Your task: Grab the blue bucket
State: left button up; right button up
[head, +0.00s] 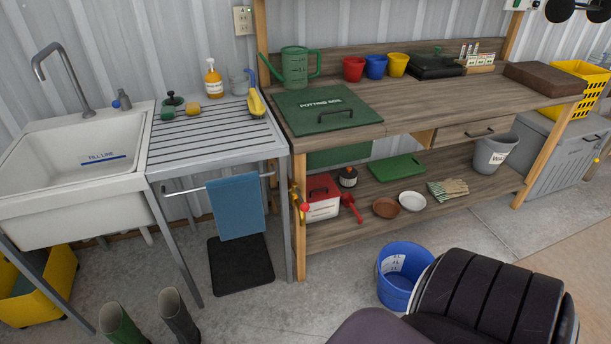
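The blue bucket (394,291) stands upright on the concrete floor in the head view, in front of the potting bench. Its open rim faces up, and white markings like a measuring scale show on its inner wall. A dark ribbed shape at the lower right comes close in front of it and covers a little of its lower right side. I cannot see any handle clearly. Neither of my grippers is in view.
The wooden potting bench (433,103) stands behind the bucket, with a lower shelf holding a red-and-white box (322,203) and bowls. A grey bucket (494,152) sits on that shelf. Boots (122,326) stand at lower left. Floor left of the bucket is clear.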

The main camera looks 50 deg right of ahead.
aim_at(400, 263)
jog(key=z, duration=2.45)
